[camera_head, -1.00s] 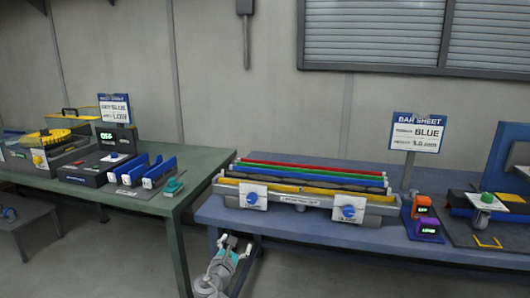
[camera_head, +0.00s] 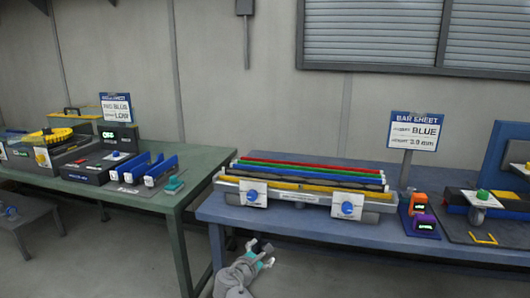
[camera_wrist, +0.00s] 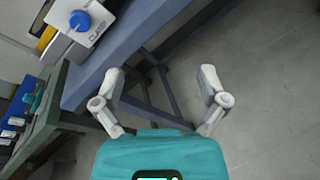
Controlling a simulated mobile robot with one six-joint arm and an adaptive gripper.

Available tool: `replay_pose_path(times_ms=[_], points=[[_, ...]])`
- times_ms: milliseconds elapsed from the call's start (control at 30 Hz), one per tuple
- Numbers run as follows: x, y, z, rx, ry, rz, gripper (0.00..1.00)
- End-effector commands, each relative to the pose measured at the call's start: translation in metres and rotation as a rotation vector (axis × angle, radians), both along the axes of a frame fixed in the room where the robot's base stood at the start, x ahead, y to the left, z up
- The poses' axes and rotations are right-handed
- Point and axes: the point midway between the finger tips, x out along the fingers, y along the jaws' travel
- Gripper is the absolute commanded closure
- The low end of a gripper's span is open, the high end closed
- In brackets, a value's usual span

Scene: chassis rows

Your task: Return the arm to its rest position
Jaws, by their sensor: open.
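My gripper (camera_head: 262,256) shows low in the head view, in front of the blue table's front edge and below its top. In the wrist view my gripper (camera_wrist: 160,88) has its two pale fingers spread wide apart with nothing between them. Beyond the fingers are the blue table's legs and the grey floor. My grey arm comes up from the bottom of the head view; most of it is out of frame.
The blue table (camera_head: 300,222) bears a rack of coloured bars (camera_head: 310,172), a bar sheet sign (camera_head: 414,130) and orange and purple boxes. A green table (camera_head: 190,180) with blue blocks stands to the left. The floor (camera_head: 340,280) in front is clear.

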Motion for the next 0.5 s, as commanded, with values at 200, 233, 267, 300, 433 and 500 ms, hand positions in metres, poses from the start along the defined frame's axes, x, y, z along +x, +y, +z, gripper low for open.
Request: replay_pose_path(times_ms=[200, 233, 267, 300, 433, 500], points=[[-0.007, -0.058, -0.033, 0.302, 0.038, -0.212, 0.07], [-0.009, -0.067, -0.039, 0.356, 0.043, -0.255, 0.07], [-0.012, -0.076, -0.045, 0.409, 0.049, -0.295, 0.07], [-0.016, -0.087, -0.053, 0.478, 0.054, -0.352, 0.07], [-0.03, -0.118, -0.077, 0.697, 0.068, -0.54, 0.07], [-0.04, -0.132, -0.09, 0.809, 0.073, -0.647, 0.07]])
